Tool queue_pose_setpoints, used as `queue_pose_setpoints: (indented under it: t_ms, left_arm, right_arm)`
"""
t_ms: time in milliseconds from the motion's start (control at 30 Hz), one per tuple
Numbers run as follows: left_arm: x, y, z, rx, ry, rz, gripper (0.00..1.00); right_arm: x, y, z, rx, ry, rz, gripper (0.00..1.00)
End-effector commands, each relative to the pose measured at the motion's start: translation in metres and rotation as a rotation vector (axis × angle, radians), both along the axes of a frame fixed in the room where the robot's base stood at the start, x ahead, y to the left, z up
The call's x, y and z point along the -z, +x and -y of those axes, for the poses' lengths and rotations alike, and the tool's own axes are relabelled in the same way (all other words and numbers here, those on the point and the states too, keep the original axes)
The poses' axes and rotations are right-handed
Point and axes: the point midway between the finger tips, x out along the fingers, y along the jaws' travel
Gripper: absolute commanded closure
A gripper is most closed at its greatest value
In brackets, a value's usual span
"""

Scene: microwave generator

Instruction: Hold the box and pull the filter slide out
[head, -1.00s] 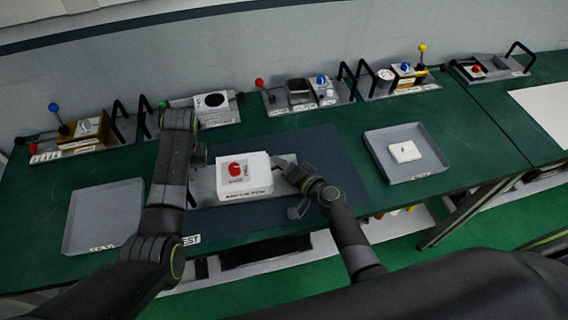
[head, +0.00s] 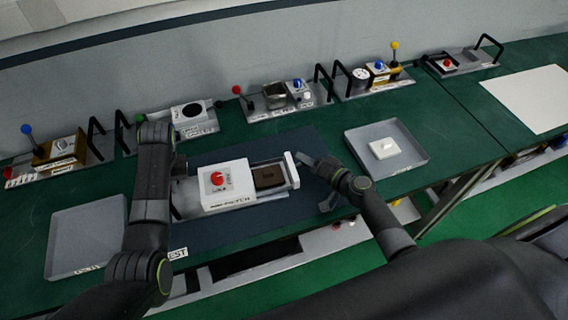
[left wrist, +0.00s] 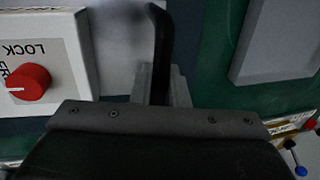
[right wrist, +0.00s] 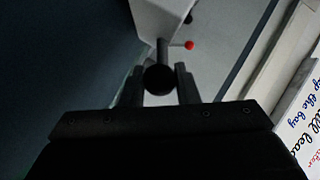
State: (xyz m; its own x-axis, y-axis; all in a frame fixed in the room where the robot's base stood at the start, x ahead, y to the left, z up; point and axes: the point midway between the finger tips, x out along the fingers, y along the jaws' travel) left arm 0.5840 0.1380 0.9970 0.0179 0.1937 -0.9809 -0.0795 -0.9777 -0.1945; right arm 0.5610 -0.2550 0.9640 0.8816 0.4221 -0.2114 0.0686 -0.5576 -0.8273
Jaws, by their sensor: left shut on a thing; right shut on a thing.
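The white box (head: 224,184) with a red knob (head: 217,178) sits on a grey base on the dark blue mat. Its filter slide (head: 291,170) stands out of the right side, showing a dark brown block (head: 268,177) in its frame. My right gripper (right wrist: 158,82) is shut on a round black knob (right wrist: 158,77) at the slide's outer end. My left gripper (left wrist: 160,82) is shut on a black handle (left wrist: 160,45) beside the box. In the head view my left arm mostly hides this grip. The box's red knob and LOCK lettering also show in the left wrist view (left wrist: 28,82).
A grey tray (head: 62,270) lies empty at left. Another grey tray (head: 414,143) at right holds a white block (head: 384,148). Several devices with levers and black handles line the back of the green bench. The mat in front of the box is clear.

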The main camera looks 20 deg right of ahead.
Motion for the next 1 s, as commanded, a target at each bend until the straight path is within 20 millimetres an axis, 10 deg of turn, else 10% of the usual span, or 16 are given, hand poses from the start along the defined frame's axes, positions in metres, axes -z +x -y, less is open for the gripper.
queue_pose_setpoints:
  t_ms: [367,400,533,1000]
  left_arm:
    - [0.004,-0.002,-0.005,-0.005,0.010,-0.008,1.00]
    - [0.004,-0.002,-0.005,-0.005,0.010,-0.008,1.00]
    - [0.004,-0.002,-0.005,-0.005,0.010,-0.008,1.00]
    - [0.003,-0.002,-0.002,-0.002,0.005,-0.006,1.00]
  right_arm:
    - [0.006,-0.003,0.010,0.009,-0.007,-0.010,1.00]
    - [0.006,-0.003,0.010,0.009,-0.008,-0.010,0.67]
    - [0.005,-0.003,0.009,0.007,-0.006,-0.009,0.51]
    - [-0.001,-0.018,0.015,0.003,-0.004,-0.004,0.51]
